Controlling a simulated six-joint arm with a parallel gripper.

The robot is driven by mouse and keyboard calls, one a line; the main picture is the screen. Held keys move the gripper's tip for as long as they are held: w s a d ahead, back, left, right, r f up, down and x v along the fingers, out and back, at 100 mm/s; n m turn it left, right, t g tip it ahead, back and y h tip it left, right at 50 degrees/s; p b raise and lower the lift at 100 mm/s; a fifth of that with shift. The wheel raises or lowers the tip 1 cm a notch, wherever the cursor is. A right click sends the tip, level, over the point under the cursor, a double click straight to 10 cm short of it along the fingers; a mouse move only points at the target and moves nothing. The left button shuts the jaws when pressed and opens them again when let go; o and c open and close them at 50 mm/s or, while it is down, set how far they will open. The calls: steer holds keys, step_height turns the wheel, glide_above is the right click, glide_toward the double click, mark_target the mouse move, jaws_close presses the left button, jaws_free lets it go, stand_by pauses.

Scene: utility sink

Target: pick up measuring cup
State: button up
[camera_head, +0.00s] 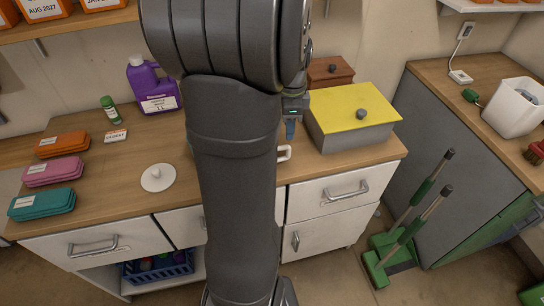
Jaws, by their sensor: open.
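My gripper (290,128) is partly in view just right of my dark arm, pointing down over the wooden counter. One blue-tipped finger shows clearly, and it is open. A small white handle-like loop (284,153) sticks out from behind my arm at the counter, just below the fingertip in the picture. It may be the handle of the measuring cup. The rest of that object is hidden by my arm, and I cannot tell whether the finger touches it.
A grey box with a yellow lid (350,108) stands close right of the gripper, with a brown box (330,72) behind. Counter between lid and cases is clear.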

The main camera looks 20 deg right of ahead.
step_height(320, 180, down, 11)
steer(key=shift+s+d+f, duration=0.1)
steer(key=shift+s, duration=0.05)
stand_by(0.4)
jaws_close()
